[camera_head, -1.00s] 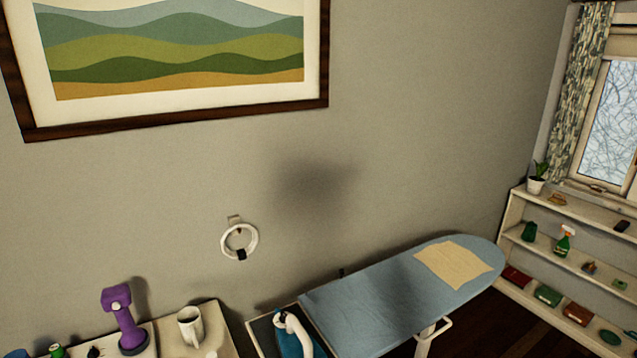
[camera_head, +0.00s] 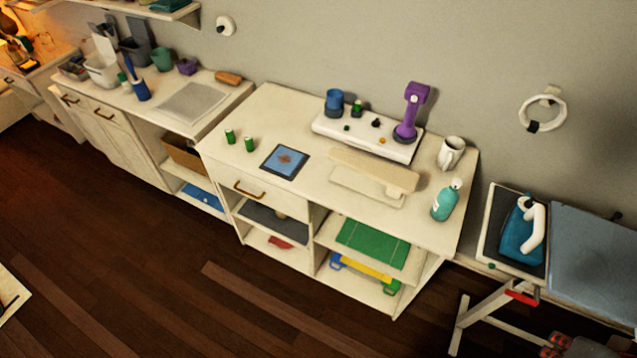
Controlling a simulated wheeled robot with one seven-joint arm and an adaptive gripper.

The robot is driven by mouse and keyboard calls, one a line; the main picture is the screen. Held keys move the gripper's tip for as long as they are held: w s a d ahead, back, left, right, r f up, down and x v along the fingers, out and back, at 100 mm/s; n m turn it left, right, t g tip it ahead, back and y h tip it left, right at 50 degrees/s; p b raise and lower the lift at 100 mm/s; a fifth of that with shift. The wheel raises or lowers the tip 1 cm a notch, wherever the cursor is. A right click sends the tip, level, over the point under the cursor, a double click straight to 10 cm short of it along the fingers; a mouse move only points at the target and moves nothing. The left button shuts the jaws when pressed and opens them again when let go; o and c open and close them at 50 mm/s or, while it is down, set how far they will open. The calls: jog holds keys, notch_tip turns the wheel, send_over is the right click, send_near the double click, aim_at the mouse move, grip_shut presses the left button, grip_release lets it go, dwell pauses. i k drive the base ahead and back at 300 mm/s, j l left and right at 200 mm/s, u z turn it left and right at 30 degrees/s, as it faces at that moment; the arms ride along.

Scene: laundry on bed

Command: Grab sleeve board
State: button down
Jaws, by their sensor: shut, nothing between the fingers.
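A cream two-tier board that looks like the sleeve board (camera_head: 372,170) lies on the top of the white cabinet (camera_head: 225,140), near its front right. Its upper arm sits above a flat base, and it is slightly tilted across the picture. Nothing touches it that I can see. My gripper is not in view.
A teal bottle (camera_head: 446,200) and a white mug (camera_head: 451,153) stand to the board's right. Behind it is a white stand (camera_head: 340,130) with a purple device (camera_head: 410,112). A blue picture tile (camera_head: 284,162) lies left. The ironing board (camera_head: 595,255) with an iron (camera_head: 523,230) is right.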

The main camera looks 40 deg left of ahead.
aim_at(388, 184)
jog(key=u, duration=1.3)
jog(key=i+j+z, duration=0.25)
jog(key=i+z, duration=0.15)
jog(key=i, duration=0.2)
jog(key=i+j+z, duration=0.4)
jog(key=i+j, duration=0.05)
jog(key=i, duration=0.1)
